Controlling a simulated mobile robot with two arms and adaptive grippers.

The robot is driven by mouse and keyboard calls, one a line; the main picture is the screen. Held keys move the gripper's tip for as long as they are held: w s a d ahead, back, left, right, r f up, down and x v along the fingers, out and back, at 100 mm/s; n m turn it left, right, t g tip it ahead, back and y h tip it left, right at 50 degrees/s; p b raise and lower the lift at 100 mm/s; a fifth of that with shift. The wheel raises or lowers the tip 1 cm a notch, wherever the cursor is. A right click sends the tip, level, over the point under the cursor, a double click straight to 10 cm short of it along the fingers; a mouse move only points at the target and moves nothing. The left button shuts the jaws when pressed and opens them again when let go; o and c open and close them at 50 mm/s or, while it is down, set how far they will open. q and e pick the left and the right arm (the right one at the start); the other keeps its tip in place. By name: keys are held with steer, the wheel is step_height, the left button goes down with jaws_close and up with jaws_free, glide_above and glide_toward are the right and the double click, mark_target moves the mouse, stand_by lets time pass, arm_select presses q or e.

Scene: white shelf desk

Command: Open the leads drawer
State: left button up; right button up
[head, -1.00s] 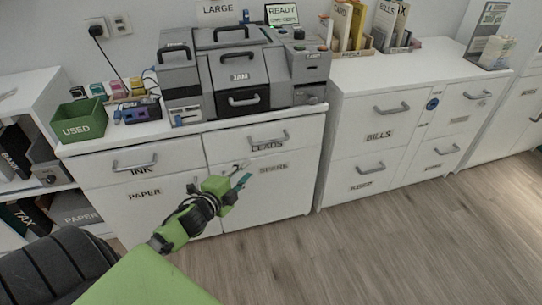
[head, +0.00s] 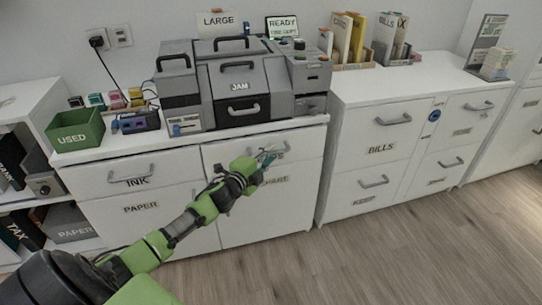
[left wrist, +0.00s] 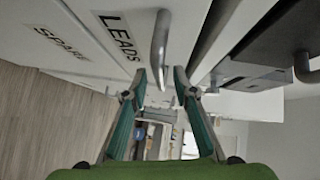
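The leads drawer (head: 304,142) is the upper right drawer of the white cabinet under the printer, and its front sits flush and shut. In the left wrist view its LEADS label (left wrist: 119,35) and grey bar handle (left wrist: 160,42) show. My left gripper (head: 268,156) is in front of this drawer in the head view and hides most of the handle and part of the label. In the left wrist view the teal fingers (left wrist: 160,84) are apart, with the handle's near end ahead of the gap between them. I cannot tell whether they touch it. My right gripper is out of view.
The ink drawer (head: 98,176) is to the left, and the SPARE door is below the leads drawer. A grey printer (head: 238,88) and a green USED bin (head: 75,132) stand on top. A second cabinet (head: 340,160) stands to the right. The wooden floor in front is clear.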

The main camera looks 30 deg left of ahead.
arm_select(q)
steer(key=shift+w+f, duration=0.1)
steer(key=shift+w, duration=0.75)
jaws_close()
steer(key=shift+s, duration=0.1)
